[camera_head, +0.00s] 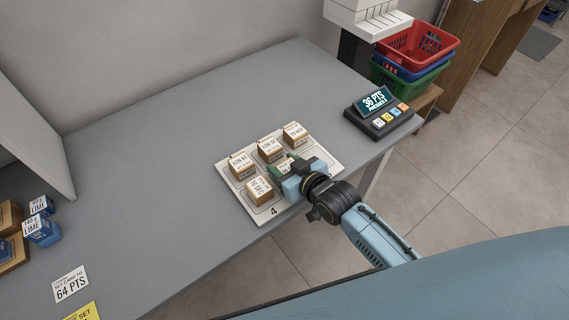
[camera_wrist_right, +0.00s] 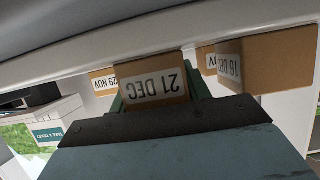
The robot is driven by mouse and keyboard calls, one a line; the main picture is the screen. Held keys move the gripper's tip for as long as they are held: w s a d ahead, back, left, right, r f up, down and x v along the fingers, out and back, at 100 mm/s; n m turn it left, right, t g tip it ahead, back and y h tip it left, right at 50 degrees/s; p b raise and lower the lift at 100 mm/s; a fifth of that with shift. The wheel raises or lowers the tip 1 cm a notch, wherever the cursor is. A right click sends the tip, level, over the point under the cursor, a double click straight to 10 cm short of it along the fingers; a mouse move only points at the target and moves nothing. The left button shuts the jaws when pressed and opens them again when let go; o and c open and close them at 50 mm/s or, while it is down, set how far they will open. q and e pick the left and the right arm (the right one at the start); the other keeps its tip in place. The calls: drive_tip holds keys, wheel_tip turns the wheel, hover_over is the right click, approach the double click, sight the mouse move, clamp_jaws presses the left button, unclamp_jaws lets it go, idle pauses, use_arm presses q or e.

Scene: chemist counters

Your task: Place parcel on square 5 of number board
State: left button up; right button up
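The white number board (camera_head: 234,184) lies near the counter's right front edge. Its printed 4 shows beside the front-left parcel (camera_head: 260,190), dated 16 DEC. My right gripper (camera_head: 283,168) reaches over the front-middle part of the board. Its green fingers flank a brown parcel (camera_head: 285,165), which reads 21 DEC in the right wrist view (camera_wrist_right: 153,88). The fingers appear closed on this parcel, which seems to sit at board level. The arm hides the number under it. My left gripper is not in view.
Other parcels stand on the back row: left (camera_head: 242,166), middle (camera_head: 270,150) and right (camera_head: 295,134). A dark points display (camera_head: 378,112) stands right of the board. Blue boxes (camera_head: 41,230) are at far left. The counter (camera_head: 165,175) between is clear.

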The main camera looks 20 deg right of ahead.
drive_tip(key=o, duration=0.4)
drive_tip(key=shift+r, duration=0.1)
drive_tip(key=shift+s+r, duration=0.1)
drive_tip(key=shift+r, duration=0.05)
drive_tip(key=p+v, duration=0.2)
drive_tip(key=v, duration=0.9)
drive_tip(key=shift+s+d+r, duration=0.2)
drive_tip(key=shift+s, duration=0.1)
drive_tip(key=shift+s, duration=0.1)
